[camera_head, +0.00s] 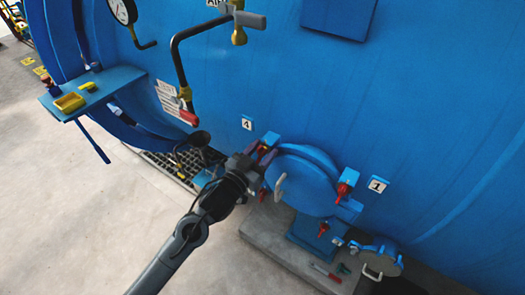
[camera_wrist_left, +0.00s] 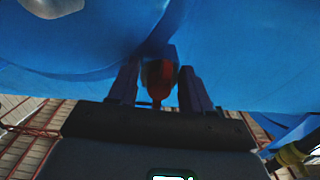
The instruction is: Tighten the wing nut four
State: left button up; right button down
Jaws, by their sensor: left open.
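A round blue hatch (camera_head: 305,182) with a pale handle (camera_head: 280,187) sits low on the big blue vessel. Red wing nuts stand around its rim. Wing nut four (camera_head: 263,151) is at the hatch's upper left, below the label "4" (camera_head: 247,123), and partly hidden by my left gripper (camera_head: 262,160). In the left wrist view the red wing nut (camera_wrist_left: 158,80) stands between the two open fingers of my left gripper (camera_wrist_left: 159,88), one on each side. I cannot tell whether the fingers touch it. My right gripper is not in view.
Another red wing nut (camera_head: 343,190) stands by the label "1" (camera_head: 377,185), and one (camera_head: 323,229) is at the hatch's bottom. A pipe with a red-handled valve (camera_head: 188,117) hangs at upper left. A blue shelf (camera_head: 112,80) juts out further left. The floor (camera_head: 80,220) is open at lower left.

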pick_arm(q)
jog(key=shift+c, duration=0.5)
grip_shut()
